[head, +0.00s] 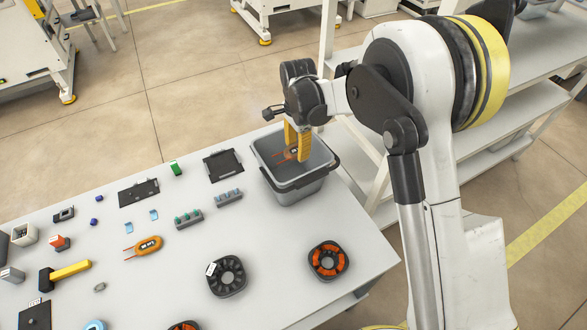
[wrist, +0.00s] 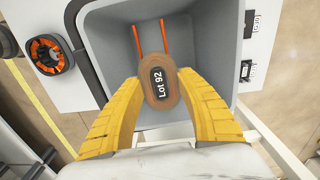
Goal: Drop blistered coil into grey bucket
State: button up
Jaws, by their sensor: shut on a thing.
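My gripper (head: 297,152) has yellow fingers pointing down over the opening of the grey bucket (head: 293,192). In the wrist view my gripper (wrist: 160,84) is shut on a brownish oval coil (wrist: 151,94) with a black "Lot 92" label and two orange leads. In the head view the coil (head: 291,152) is partly hidden by the fingers. The wrist view shows the bucket's grey inside (wrist: 205,35) around and below the coil. How deep the coil hangs relative to the rim is hard to tell. Blisters are too small to make out.
The bucket stands at the far right of the white table (head: 330,215). An orange coil (head: 149,245) with leads lies on the table.

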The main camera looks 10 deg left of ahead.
jog(key=o, duration=1.3)
jog(key=shift+c, duration=0.2)
jog(key=shift+r, duration=0.15)
notch_tip(320, 180, up, 12)
